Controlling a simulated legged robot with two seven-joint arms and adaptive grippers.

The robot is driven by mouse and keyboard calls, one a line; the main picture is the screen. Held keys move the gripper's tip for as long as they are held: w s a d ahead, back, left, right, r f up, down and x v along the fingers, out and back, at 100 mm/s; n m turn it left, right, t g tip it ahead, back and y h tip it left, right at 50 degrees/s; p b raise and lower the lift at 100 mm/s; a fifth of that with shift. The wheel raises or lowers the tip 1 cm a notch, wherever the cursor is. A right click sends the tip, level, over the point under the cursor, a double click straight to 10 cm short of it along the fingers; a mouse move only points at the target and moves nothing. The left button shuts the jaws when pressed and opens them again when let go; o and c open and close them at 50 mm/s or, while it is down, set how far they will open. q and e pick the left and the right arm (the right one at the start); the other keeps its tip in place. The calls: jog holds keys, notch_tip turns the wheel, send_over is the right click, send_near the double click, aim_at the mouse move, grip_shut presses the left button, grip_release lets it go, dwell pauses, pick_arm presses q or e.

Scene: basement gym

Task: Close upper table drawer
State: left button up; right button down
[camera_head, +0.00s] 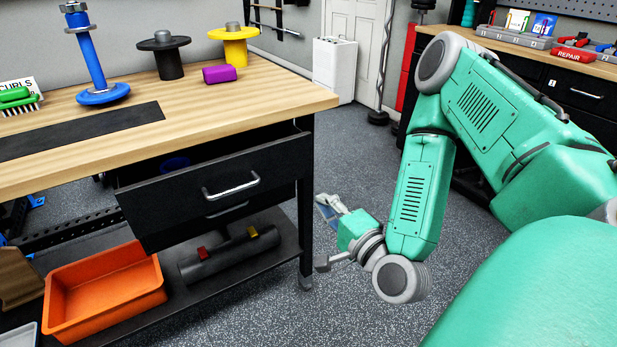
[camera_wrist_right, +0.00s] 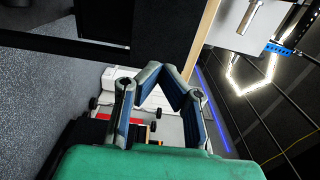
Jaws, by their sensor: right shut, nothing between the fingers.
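The upper drawer (camera_head: 160,203) has a black front and a silver bar handle (camera_head: 231,187). It stands pulled out from under the wooden tabletop, with a dark gap showing its inside and a blue round thing in it. My right gripper (camera_head: 327,206) is right of the drawer, beyond the table's front right leg, and apart from the handle. In the right wrist view its blue-padded fingers (camera_wrist_right: 165,74) come together at the tips, with nothing between them. My left gripper is not in view.
The tabletop (camera_head: 290,95) holds a blue stand, black and yellow spools and a purple block. A lower drawer handle (camera_head: 227,208) shows beneath the upper drawer. An orange bin (camera_head: 105,290) and a dark cylinder (camera_head: 230,258) are below.

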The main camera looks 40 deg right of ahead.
aim_at(286, 166)
jog(key=w, duration=0.4)
jog(key=w+d+b, duration=0.1)
jog(key=w, duration=0.3)
jog(key=w+d, duration=0.1)
jog(key=w, duration=0.3)
jog(key=shift+d+b, duration=0.25)
jog(key=shift+b, duration=0.15)
jog(key=shift+w, duration=0.65)
jog(key=shift+w+d, duration=0.1)
jog(key=w, duration=0.3)
jog(key=w+d+b, duration=0.1)
jog(key=w, duration=0.2)
jog(key=w+d, duration=0.1)
jog(key=w, duration=0.3)
jog(key=shift+f+b, duration=0.1)
jog(key=shift+b, duration=0.25)
jog(key=shift+w+r, duration=0.25)
jog(key=shift+r, duration=0.05)
jog(key=shift+w, duration=0.1)
